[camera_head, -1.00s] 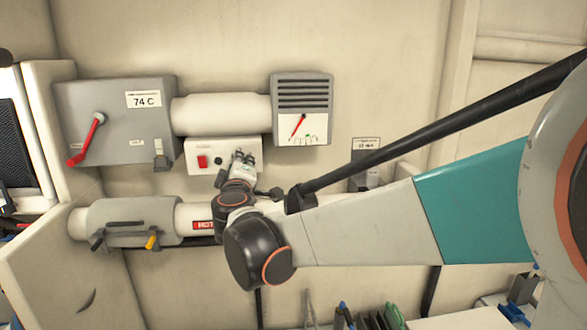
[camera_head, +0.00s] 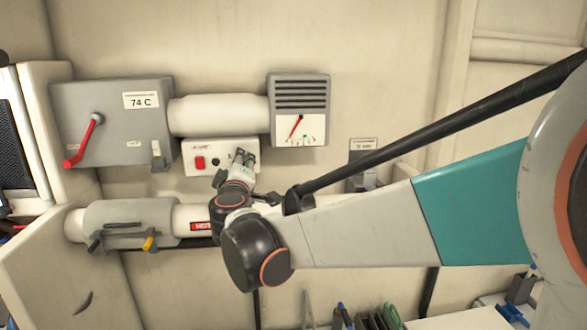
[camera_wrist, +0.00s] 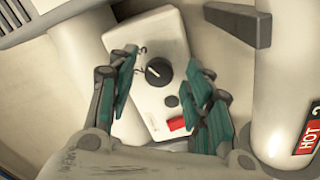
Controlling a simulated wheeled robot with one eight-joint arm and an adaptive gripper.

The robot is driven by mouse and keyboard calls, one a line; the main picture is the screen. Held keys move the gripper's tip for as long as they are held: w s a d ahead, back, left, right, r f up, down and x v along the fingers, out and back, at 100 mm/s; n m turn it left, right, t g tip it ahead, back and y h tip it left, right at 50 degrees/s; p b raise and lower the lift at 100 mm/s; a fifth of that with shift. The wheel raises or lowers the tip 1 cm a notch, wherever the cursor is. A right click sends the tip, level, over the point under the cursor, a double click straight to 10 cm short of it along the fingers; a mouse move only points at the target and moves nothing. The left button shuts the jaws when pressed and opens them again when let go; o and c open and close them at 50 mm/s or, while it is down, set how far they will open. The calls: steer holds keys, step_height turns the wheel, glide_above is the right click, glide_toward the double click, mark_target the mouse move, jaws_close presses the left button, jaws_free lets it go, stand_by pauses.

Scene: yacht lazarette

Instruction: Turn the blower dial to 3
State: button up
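The blower control box (camera_head: 196,157) is a white panel on the wall below the white duct. It has a red switch (camera_head: 200,162) on its left. In the wrist view the box (camera_wrist: 143,38) shows a round black dial (camera_wrist: 158,71) with a light pointer line and markings around it too small to read surely. The red switch also shows there (camera_wrist: 177,124). My gripper (camera_wrist: 160,82) is open, its teal-padded fingers on either side of the dial in the picture, apart from it. In the head view my gripper (camera_head: 244,160) is in front of the box's right part, hiding the dial.
A grey box with a red lever (camera_head: 84,142) and a 74 C label is at left. A gauge (camera_head: 300,127) with a red needle is at right. A pipe marked HOT (camera_head: 203,226) runs below my gripper. A grey handle (camera_wrist: 238,24) juts near my fingers.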

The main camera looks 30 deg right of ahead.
steer(key=shift+s, duration=0.1)
steer(key=v, duration=1.2)
steer(key=s+d+f+m+g+b, duration=0.2)
steer(key=s+d+f+b, duration=0.15)
steer(key=f, duration=0.35)
steer(key=s+d+f+m+g+b, duration=0.1)
steer(key=s+d+f+g+b, duration=0.2)
steer(key=f, duration=0.4)
steer(key=s+d+f+m+g+b, duration=0.1)
steer(key=s+d+f+m+b, duration=0.1)
steer(key=s+f+b, duration=0.3)
steer(key=s+a+f+m+g+y+b, duration=0.1)
steer(key=s+f+b, duration=0.3)
steer(key=f, duration=0.6)
steer(key=s+a+f+m+g+y+b, duration=0.2)
steer(key=s+a+f+g+y+b, duration=0.1)
steer(key=f, duration=0.7)
steer(key=s+y+b, duration=0.1)
steer(key=s+b, duration=0.1)
steer(key=s, duration=0.1)
steer(key=shift+a+f+y, duration=0.25)
steer(key=shift+a+y, duration=0.05)
